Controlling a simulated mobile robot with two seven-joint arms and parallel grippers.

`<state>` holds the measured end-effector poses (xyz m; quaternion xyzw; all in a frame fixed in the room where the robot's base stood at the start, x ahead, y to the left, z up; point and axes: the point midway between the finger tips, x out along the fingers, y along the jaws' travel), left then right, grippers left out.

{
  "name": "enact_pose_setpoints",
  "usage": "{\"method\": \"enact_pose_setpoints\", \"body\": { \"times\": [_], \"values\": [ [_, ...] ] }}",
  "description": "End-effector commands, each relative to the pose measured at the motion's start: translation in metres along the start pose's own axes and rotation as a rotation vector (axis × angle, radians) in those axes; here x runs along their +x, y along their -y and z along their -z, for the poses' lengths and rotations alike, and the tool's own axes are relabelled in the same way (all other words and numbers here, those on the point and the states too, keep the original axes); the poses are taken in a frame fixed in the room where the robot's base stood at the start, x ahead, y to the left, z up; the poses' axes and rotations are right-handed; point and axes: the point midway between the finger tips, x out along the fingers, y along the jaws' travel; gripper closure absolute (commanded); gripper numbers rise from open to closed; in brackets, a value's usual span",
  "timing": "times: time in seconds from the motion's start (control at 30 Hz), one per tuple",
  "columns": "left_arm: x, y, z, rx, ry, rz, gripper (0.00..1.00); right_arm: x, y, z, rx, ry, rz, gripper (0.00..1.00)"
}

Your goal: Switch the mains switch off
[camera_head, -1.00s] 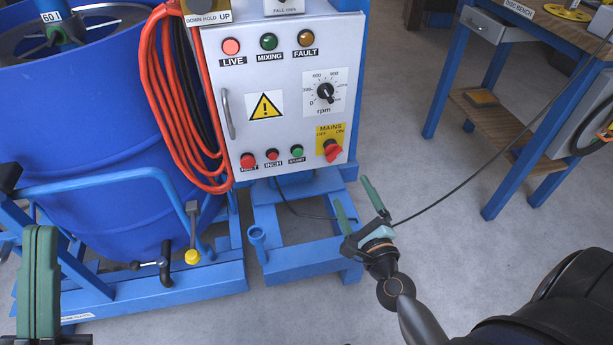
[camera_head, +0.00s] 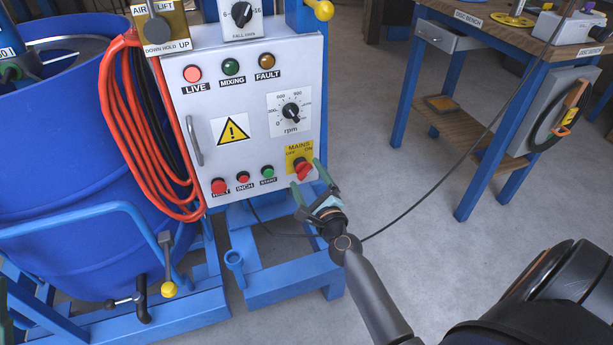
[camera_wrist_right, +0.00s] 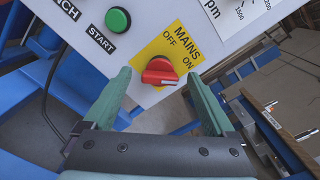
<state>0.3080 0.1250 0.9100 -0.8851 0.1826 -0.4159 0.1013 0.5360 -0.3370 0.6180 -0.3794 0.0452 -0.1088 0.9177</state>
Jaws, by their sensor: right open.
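The mains switch (camera_head: 303,170) is a red rotary knob on a yellow plate marked OFF and ON, at the lower right of the grey control panel. In the wrist view the knob (camera_wrist_right: 160,73) lies slanted on the plate, one end toward the ON side. My right gripper (camera_head: 308,177) is open in front of the knob. In the wrist view its two green fingers (camera_wrist_right: 158,76) are apart, one on each side of the knob; contact cannot be told. Of my left gripper (camera_head: 5,322) only a sliver shows at the left edge.
Green START (camera_head: 267,172), INCH and red buttons sit left of the switch. A rpm dial (camera_head: 291,111) is above it. Orange hose (camera_head: 125,120) hangs left of the panel, by a blue drum (camera_head: 60,190).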

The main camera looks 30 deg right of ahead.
Motion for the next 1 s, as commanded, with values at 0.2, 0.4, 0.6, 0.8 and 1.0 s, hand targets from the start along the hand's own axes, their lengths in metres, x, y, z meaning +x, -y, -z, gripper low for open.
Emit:
{"method": "enact_pose_setpoints", "body": {
  "times": [0.2,0.4,0.6,0.8,1.0],
  "values": [
    [-0.0003,0.0,-0.0003,-0.002,0.0,0.001,1.0,0.0079,0.0002,0.0,-0.001,0.0,0.0,0.1],
    [-0.0002,0.0,-0.0004,-0.002,0.001,0.001,1.0,0.0077,0.0003,0.0001,-0.002,0.0,0.0,0.1],
    [-0.0002,-0.0001,-0.0004,-0.003,0.001,0.001,1.0,0.0075,0.0003,0.0001,-0.002,0.0,0.0,0.32],
    [-0.0002,-0.0002,-0.0005,-0.003,0.001,0.001,1.0,0.0074,0.0003,0.0001,-0.002,0.0,0.0,0.55],
    [-0.0003,-0.0004,-0.0005,-0.003,0.001,0.0,1.0,0.0073,0.0002,0.0001,-0.001,0.0,0.0,0.78]
  ]
}}
